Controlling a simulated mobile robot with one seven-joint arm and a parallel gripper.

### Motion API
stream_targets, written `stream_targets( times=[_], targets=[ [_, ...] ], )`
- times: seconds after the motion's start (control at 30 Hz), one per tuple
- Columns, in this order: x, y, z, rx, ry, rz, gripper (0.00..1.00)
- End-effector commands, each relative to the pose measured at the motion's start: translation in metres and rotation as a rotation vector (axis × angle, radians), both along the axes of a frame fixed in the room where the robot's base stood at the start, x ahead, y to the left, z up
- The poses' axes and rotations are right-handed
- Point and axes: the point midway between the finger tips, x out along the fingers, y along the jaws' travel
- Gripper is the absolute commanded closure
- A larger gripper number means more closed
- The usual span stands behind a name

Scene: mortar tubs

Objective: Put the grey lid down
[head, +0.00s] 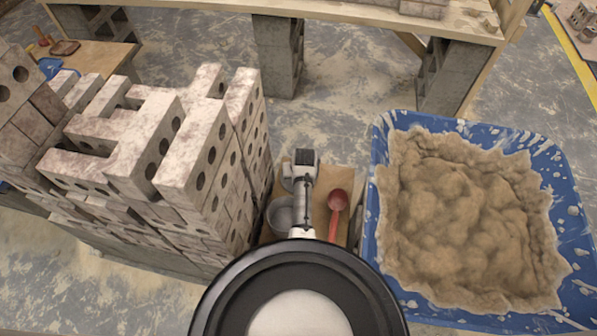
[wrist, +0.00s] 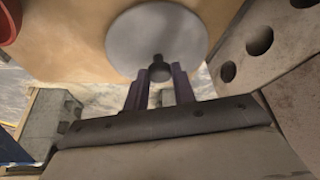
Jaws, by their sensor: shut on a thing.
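The grey lid (wrist: 150,32) is a flat round disc with a small dark knob, seen in the wrist view over a tan wooden board (wrist: 75,45). My gripper (wrist: 160,74) is shut on the lid's knob, with one finger on each side of it. I cannot tell whether the lid touches the board or hangs just above it. In the head view a grey round piece, which looks like the lid (head: 281,216), shows beside my arm, partly hidden by it. My fingers are hidden there.
A red scoop (head: 336,204) lies on the board to the right of my arm. A stack of perforated bricks (head: 190,150) stands close on the left. A blue tub (head: 378,150) full of mortar stands on the right. A bench on concrete blocks (head: 278,55) is behind.

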Motion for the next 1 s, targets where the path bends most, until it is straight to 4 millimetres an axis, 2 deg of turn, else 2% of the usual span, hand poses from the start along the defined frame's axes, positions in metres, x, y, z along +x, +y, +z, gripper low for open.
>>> stream_targets(
  times=[0.03, 0.2, 0.57, 0.77, 1.0],
  targets=[
    [0.0, 0.0, -0.002, 0.0, 0.0, 0.0, 0.73],
    [0.0, 0.0, -0.001, 0.0, 0.0, 0.0, 0.52],
    [-0.001, 0.0, 0.005, 0.0, 0.0, 0.0, 0.52],
    [-0.011, -0.002, 0.03, -0.001, -0.002, 0.0, 0.52],
    [-0.029, -0.006, 0.075, 0.0, -0.003, 0.0, 0.52]
  ],
)
